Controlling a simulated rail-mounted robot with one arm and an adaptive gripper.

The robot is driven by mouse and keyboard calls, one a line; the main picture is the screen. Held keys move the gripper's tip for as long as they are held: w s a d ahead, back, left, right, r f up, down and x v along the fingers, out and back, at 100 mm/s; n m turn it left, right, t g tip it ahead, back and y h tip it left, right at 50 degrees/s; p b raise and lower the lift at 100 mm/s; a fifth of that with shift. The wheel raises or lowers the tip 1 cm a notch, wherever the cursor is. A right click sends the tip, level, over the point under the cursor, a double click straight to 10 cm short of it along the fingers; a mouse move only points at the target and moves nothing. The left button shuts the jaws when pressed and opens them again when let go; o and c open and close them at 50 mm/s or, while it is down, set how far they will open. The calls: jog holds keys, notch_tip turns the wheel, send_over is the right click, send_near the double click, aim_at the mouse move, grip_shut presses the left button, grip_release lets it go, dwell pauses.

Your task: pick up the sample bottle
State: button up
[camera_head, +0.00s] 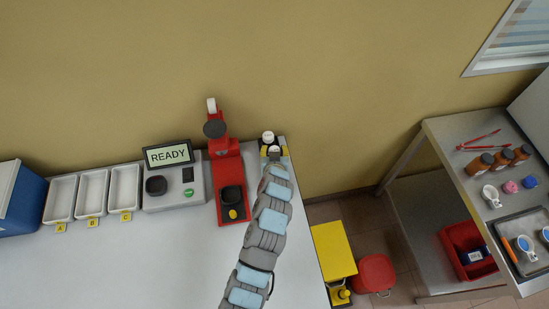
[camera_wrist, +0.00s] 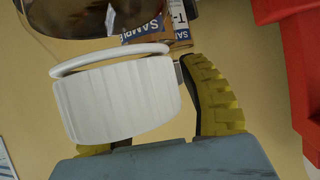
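Two white-capped bottles stand at the back right corner of the bench in the head view, a rear one (camera_head: 268,137) and a nearer one (camera_head: 274,150) by my gripper (camera_head: 274,153). In the wrist view a large white cap (camera_wrist: 120,100) fills the middle, close to the camera. A clear vessel with dark liquid (camera_wrist: 100,15) and a blue and white label reading SAMPLE (camera_wrist: 150,30) show beyond it. My gripper's right yellow finger (camera_wrist: 213,95) stands beside the cap with a narrow gap. The left finger is mostly hidden behind the cap. My gripper looks open.
A red device (camera_head: 225,170) stands left of my gripper, beside a grey instrument reading READY (camera_head: 168,155). White trays (camera_head: 92,192) lie farther left. A side table (camera_head: 455,135) at right holds brown bottles (camera_head: 502,160). The yellow wall is close behind the bench.

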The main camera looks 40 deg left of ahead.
grip_shut()
jog(key=shift+r, duration=0.15)
jog(key=shift+r, duration=0.25)
notch_tip(320, 180, up, 2)
jog(key=shift+r, duration=0.1)
jog(key=s+r+p, duration=0.1)
jog(key=s+r, duration=0.9)
jog(key=s, duration=0.4)
jog(key=shift+d, duration=0.25)
